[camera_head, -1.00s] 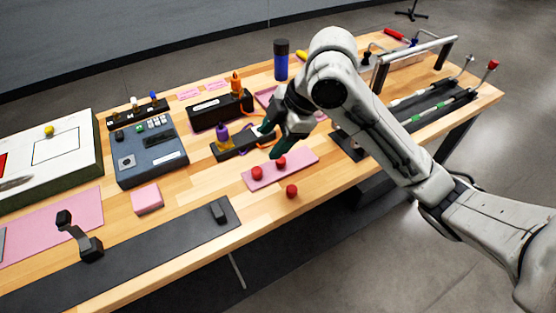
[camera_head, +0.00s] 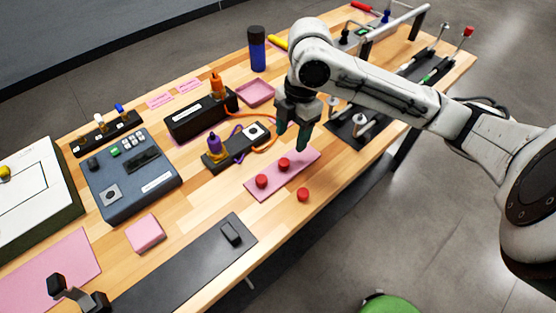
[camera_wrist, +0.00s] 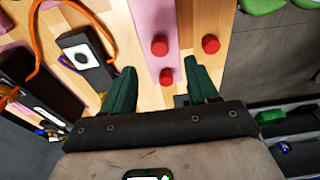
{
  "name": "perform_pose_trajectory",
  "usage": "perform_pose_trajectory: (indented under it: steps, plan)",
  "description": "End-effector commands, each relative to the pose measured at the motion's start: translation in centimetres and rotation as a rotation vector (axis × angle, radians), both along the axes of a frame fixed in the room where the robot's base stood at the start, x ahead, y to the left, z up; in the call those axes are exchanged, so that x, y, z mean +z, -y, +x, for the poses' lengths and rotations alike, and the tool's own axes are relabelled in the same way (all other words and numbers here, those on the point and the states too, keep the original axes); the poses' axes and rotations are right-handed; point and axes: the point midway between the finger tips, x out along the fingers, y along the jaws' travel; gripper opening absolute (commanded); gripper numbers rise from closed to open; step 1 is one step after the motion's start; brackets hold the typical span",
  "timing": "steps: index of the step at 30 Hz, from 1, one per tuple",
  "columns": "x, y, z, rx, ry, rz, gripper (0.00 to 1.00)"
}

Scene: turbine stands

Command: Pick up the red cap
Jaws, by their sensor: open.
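Three small red caps show. Two of them, the left cap (camera_head: 262,181) and the middle cap (camera_head: 284,164), sit on a pink strip (camera_head: 300,162). The third cap (camera_head: 303,194) sits on bare wood beside the strip, near the table's front edge. My gripper (camera_head: 294,143) hangs above the far end of the strip, fingers down, open and empty. In the wrist view, one strip cap (camera_wrist: 166,76) appears between my open fingertips (camera_wrist: 161,70). The other strip cap (camera_wrist: 159,45) and the cap on the wood (camera_wrist: 211,44) lie beyond them. No cap is touched.
A black holder with a purple-topped bottle (camera_head: 214,145) and an orange cable stand left of my gripper. Metal rods on a black stand (camera_head: 415,70) are right. A pink block (camera_head: 145,233) lies front left.

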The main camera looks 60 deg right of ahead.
Motion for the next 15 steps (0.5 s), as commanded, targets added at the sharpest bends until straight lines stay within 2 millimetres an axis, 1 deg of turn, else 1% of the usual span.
perform_pose_trajectory:
  steps: [1,3,6,11,15]
  plan:
    - [-0.8,-0.2,0.0,-0.001,-0.001,0.003,0.59]
    - [-1.9,-0.3,0.1,-0.002,-0.002,0.004,0.59]
    - [-3.0,-0.5,0.1,-0.001,-0.001,0.002,0.59]
    - [-3.9,-0.7,0.2,0.0,0.002,0.002,0.59]
    - [-5.3,-1.2,0.3,-0.001,-0.001,0.003,0.59]
